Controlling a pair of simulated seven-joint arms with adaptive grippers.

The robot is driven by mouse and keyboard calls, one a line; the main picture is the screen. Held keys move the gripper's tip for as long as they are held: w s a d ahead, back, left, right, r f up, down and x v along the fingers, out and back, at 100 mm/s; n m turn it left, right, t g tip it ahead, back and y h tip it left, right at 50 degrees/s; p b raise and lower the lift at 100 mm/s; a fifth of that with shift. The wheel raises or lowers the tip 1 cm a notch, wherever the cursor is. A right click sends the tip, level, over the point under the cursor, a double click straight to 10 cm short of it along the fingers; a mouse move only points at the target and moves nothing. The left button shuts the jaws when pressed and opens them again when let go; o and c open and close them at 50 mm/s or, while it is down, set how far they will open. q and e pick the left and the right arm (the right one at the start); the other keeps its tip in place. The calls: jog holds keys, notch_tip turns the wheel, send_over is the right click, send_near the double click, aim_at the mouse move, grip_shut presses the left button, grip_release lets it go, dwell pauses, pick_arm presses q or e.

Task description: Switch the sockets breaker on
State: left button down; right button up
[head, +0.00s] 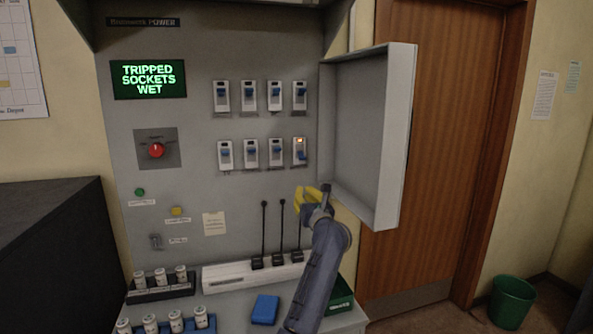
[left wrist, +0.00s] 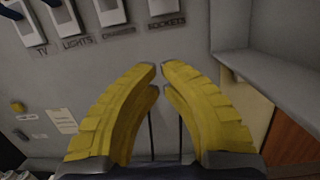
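The sockets breaker (head: 299,147) is the rightmost switch of the lower row on the grey panel. An orange light glows at its top, and its blue lever sits lower than its neighbours' levers. In the left wrist view, the lower end of this breaker (left wrist: 164,7) shows at the top edge above its "SOCKETS" label; its lever is out of that view. My left gripper (head: 314,193) is below the breaker, apart from it. In the left wrist view its yellow fingertips (left wrist: 159,70) nearly meet, with nothing between them. My right gripper is not in view.
A green display (head: 148,79) reads "TRIPPED SOCKETS WET". Several other breakers (head: 248,96) fill two rows. The open cabinet door (head: 400,140) stands close to the right of the breaker. Black upright rods (head: 264,230) rise from a white base below. A blue box (head: 265,309) lies on the ledge.

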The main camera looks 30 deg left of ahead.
aim_at(298, 172)
pick_arm(q)
jog(key=shift+w+d+r+n+h, duration=0.1)
jog(key=shift+d+r+n+h, duration=0.05)
jog(key=shift+d+r, duration=0.3)
jog(key=shift+d+r+n+h, duration=0.15)
jog(key=shift+d+r, duration=0.1)
jog(key=shift+d, duration=0.3)
jog(key=shift+a, duration=0.1)
jog(key=x, duration=0.9)
jog(key=shift+w+a+r, duration=0.1)
jog(key=shift+w+a, duration=0.15)
jog(key=shift+r, duration=0.3)
jog(key=shift+s+d+r, duration=0.25)
jog(key=shift+d+r, duration=0.05)
jog(key=shift+r, duration=0.4)
jog(key=shift+s+d+r, duration=0.3)
jog(key=shift+d+r, duration=0.05)
jog(key=shift+r, duration=0.35)
